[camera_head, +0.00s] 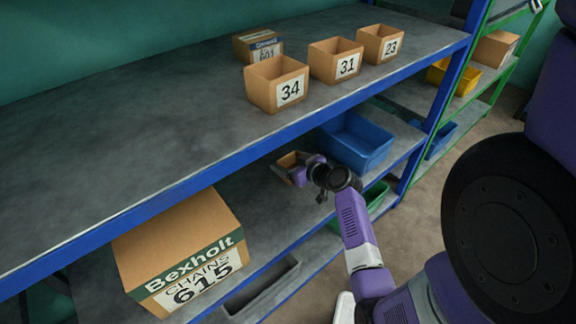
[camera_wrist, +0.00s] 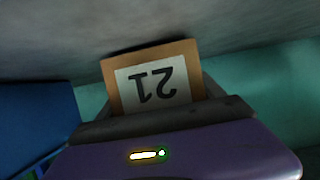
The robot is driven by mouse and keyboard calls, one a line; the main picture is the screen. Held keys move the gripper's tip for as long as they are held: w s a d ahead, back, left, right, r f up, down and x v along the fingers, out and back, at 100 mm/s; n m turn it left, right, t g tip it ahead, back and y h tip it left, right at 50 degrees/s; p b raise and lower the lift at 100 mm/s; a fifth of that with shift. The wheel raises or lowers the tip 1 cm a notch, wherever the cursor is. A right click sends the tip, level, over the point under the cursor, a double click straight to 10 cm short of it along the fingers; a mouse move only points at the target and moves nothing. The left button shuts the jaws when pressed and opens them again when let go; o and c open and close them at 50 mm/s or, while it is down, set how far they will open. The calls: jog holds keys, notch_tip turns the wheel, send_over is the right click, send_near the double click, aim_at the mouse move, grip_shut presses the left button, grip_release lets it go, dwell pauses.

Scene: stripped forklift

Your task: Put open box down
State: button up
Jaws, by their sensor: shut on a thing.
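A small open brown box (camera_head: 287,160) is at the end of my arm in the head view, just under the front edge of the upper shelf. My gripper (camera_head: 300,171) is shut on it. In the wrist view the box (camera_wrist: 155,83) shows a white label reading 21, upside down, beyond the dark edge of my gripper (camera_wrist: 165,112). The box is above the grey lower shelf (camera_head: 262,198). I cannot tell whether it touches that shelf.
A large Bexholt box (camera_head: 190,255) stands on the lower shelf at left. A blue bin (camera_head: 355,142) is close right of my gripper. Open boxes 34 (camera_head: 277,84), 31 (camera_head: 336,60) and 23 (camera_head: 380,44) stand on the upper shelf (camera_head: 150,110), whose left part is clear.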

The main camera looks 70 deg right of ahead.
jog(key=shift+f, duration=0.3)
jog(key=o, duration=1.4)
